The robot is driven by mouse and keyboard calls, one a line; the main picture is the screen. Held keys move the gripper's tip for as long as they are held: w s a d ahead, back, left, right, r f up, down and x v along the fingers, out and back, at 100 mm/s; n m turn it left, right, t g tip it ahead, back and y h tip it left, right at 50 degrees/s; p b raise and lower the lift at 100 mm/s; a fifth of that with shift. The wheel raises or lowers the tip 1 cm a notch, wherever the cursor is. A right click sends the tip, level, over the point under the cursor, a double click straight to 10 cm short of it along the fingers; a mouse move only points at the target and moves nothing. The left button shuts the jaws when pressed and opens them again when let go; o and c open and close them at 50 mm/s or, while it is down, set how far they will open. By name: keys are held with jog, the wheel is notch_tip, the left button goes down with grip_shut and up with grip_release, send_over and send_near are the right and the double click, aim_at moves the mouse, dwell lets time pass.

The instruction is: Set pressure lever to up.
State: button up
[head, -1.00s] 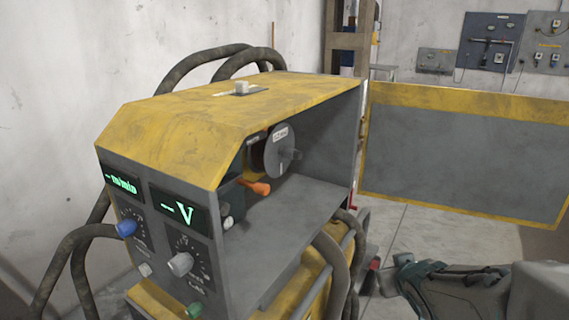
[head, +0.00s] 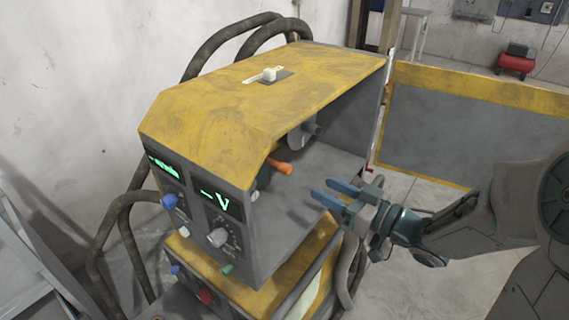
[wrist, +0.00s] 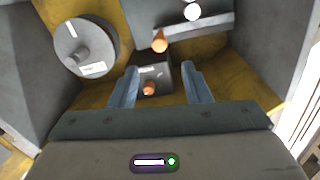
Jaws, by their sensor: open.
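An orange lever (head: 280,168), which looks like the pressure lever, sticks out level toward the open side of a yellow and grey machine (head: 230,95). In the wrist view an orange end (wrist: 160,42) shows ahead of the fingers, and a second orange part (wrist: 149,88) sits on a small dark block between them in the picture. I cannot tell which of the two belongs to the lever. My gripper (head: 325,190) is open and empty at the machine's open side, right of and below the lever, apart from it. It also shows in the wrist view (wrist: 160,69).
A grey spool (wrist: 80,48) sits inside the housing, left in the wrist view. The open door panel (head: 470,135) stands right of the machine. Hoses loop behind and below it.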

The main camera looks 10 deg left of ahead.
aim_at(290, 171)
jog(key=p+x, duration=0.1)
jog(key=x, duration=1.1)
jog(key=shift+w+a, duration=0.1)
jog(key=shift+a, duration=0.1)
grip_shut()
